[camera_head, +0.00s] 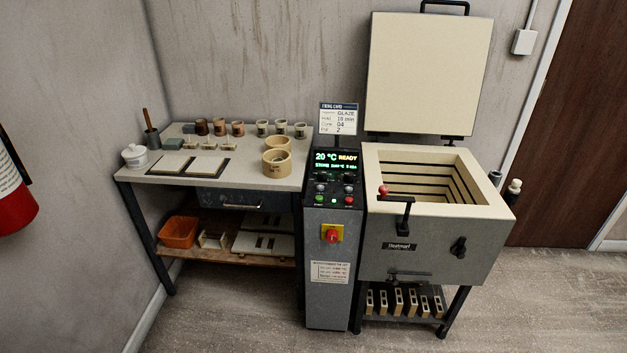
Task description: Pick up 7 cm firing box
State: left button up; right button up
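Two round tan ring-walled vessels stand at the right of the grey worktable; they may be firing boxes. The rear one (279,143) is open-topped. The front one (276,169) is also open-topped and has small dark marking on its front, too small to read. They stand close together, near the control cabinet. I cannot tell which is the 7 cm one. Neither of my grippers shows in the head view.
The worktable (230,180) also holds several small cups (237,128), a white lidded jar (135,155) and flat tiles on dark mats. A control cabinet (333,255) stands right of it, then an open-lidded kiln (435,245). A red extinguisher (14,195) hangs left. Floor in front is clear.

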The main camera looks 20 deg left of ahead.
aim_at(280, 170)
jog(key=z, duration=0.6)
jog(key=i, duration=0.85)
jog(key=u, duration=0.05)
